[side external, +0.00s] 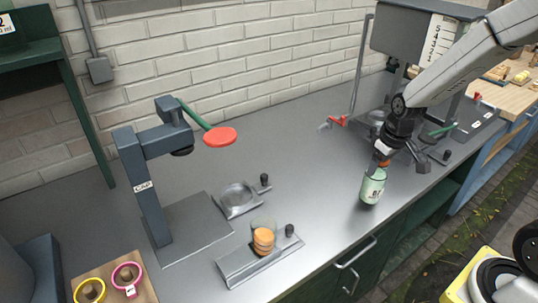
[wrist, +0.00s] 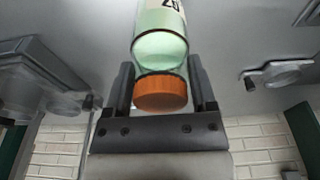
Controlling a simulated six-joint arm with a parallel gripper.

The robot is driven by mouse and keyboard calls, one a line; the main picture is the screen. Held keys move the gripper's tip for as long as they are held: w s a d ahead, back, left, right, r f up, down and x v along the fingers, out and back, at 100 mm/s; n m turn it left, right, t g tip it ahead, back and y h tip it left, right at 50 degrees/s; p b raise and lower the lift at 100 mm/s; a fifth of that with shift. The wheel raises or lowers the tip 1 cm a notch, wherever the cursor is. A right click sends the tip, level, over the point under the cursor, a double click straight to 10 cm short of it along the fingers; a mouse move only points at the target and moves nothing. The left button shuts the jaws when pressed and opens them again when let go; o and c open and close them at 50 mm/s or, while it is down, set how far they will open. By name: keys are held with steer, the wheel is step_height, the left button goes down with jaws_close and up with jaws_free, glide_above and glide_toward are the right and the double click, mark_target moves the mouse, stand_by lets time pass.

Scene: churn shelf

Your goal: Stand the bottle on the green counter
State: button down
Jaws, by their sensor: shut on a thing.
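The bottle (side external: 373,187) is pale green with a dark-lettered label and an orange cap. My gripper (side external: 383,158) is shut on its upper end, with the bottle hanging base down and slightly tilted. In the wrist view the bottle (wrist: 160,45) lies between the two fingers of my gripper (wrist: 162,85), with its orange cap close to the palm. The counter (side external: 300,150) has a grey metal top and dark green fronts. The bottle's base is over this top near its front edge; I cannot tell whether it touches.
A grey press (side external: 150,190) with a red-knobbed green lever stands left. A small plate with a glass of orange discs (side external: 263,240) is front centre. A dark green shelf (side external: 30,55) is at the upper left. A larger machine (side external: 415,35) stands behind my gripper. The middle counter is clear.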

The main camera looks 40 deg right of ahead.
steer(key=shift+f, duration=0.75)
stand_by(0.7)
jaws_free()
steer(key=shift+c, duration=0.6)
steer(key=shift+r, duration=0.15)
steer(key=shift+r, duration=3.85)
steer(key=shift+a, duration=0.1)
